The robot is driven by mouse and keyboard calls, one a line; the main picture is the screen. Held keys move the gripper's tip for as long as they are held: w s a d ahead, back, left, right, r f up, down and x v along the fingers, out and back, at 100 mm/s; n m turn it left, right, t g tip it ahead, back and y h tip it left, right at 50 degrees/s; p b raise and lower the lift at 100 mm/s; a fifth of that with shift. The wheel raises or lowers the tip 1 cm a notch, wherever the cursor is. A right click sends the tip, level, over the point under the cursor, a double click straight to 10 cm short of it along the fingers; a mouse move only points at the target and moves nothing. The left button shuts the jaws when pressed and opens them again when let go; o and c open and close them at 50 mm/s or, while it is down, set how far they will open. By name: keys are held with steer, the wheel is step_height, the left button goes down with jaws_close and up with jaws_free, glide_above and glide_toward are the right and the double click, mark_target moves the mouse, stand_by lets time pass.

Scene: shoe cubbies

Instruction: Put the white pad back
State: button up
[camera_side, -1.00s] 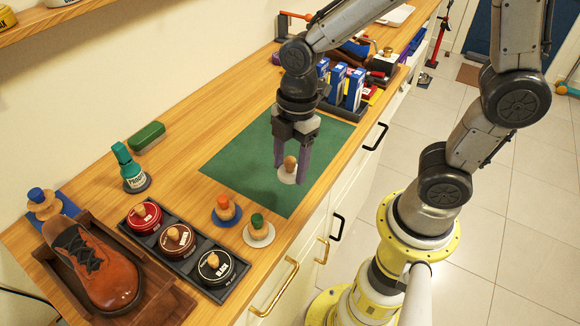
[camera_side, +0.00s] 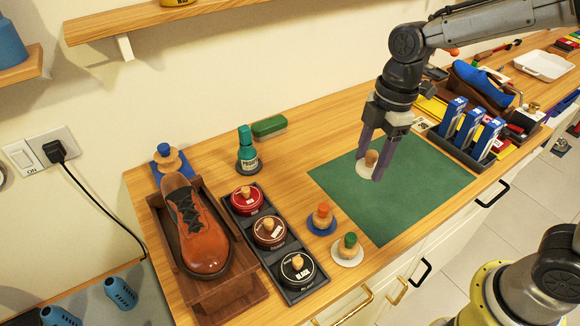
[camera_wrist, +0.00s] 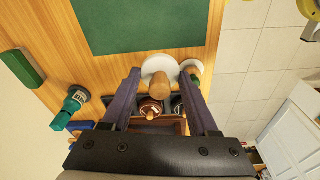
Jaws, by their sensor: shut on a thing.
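The white pad (camera_side: 366,170) is a round white disc with a plain wooden knob (camera_side: 371,157). My gripper (camera_side: 374,160) is shut on it, with its two purple-grey fingers on either side of the knob. The pad appears in front of the green mat (camera_side: 408,203) in the side view; it seems held above it, though the gap is hard to judge. In the wrist view the white disc (camera_wrist: 160,66) and knob (camera_wrist: 161,88) show between the fingers, partly over the mat's edge. Another white disc with a green-topped knob (camera_side: 348,246) stands on the wood left of the mat.
An orange-topped knob on a blue disc (camera_side: 322,220) stands beside the green-topped one. A dark tray (camera_side: 283,252) holds three tins. A brown shoe (camera_side: 200,235) sits in a wooden box. A green bottle (camera_side: 248,155) stands behind. Boxes (camera_side: 470,128) in a caddy stand right of my gripper.

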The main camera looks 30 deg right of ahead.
steer(key=w+a+r, duration=0.1)
steer(key=w+a, duration=0.1)
steer(key=w, duration=0.5)
glide_above(284, 167)
steer(key=f, duration=0.6)
steer(key=s+d+f, duration=0.1)
steer(key=f, duration=0.2)
steer(key=shift+f, duration=0.25)
steer(key=shift+w+a+f, duration=0.15)
steer(key=shift+w+f, duration=0.3)
steer(key=shift+f, duration=1.6)
steer(key=shift+f, duration=0.15)
steer(key=o, duration=1.3)
